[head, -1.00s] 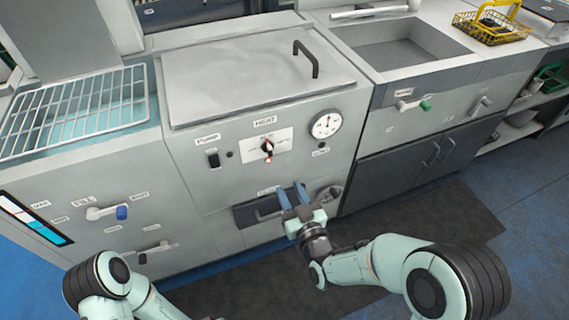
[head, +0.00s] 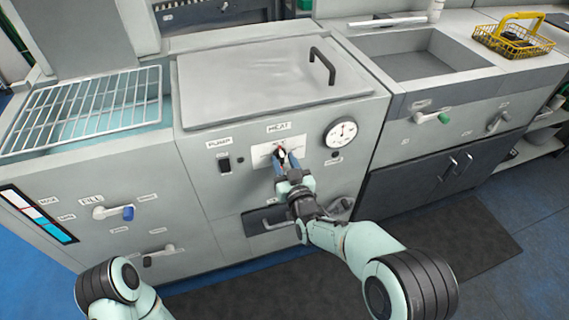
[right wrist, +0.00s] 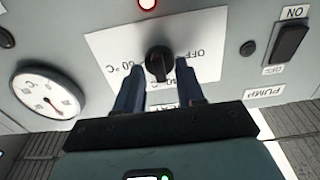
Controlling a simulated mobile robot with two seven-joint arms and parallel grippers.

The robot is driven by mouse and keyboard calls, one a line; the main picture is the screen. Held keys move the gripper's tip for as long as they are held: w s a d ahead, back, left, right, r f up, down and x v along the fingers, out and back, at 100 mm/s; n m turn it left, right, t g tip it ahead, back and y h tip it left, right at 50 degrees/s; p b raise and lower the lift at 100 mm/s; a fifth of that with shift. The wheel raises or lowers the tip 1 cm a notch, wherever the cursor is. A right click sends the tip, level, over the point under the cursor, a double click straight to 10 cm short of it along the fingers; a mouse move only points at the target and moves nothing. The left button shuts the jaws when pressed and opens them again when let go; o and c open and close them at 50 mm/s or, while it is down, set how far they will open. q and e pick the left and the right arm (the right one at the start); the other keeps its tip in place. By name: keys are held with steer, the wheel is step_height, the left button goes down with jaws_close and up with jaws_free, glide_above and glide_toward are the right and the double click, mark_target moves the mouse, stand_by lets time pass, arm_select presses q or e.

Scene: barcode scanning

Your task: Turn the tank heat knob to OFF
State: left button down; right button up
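The black heat knob (right wrist: 158,62) sits on a white plate (right wrist: 100,48) marked OFF and 60 °C; the right wrist view shows it upside down. In the head view the knob (head: 281,153) is partly hidden by my right gripper (head: 285,164). In the right wrist view, my right gripper (right wrist: 160,76) is open, with one blue finger on each side of the knob's lower part and gaps showing between. I cannot tell which mark the knob points to. My left gripper is outside the head view; only part of the left arm shows.
A round gauge (head: 340,133) is right of the plate and the pump switch (head: 224,164) is left of it. A lid with a handle (head: 322,66) covers the tank above. A drawer-like recess with a handle (head: 262,222) is below.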

jaws_close()
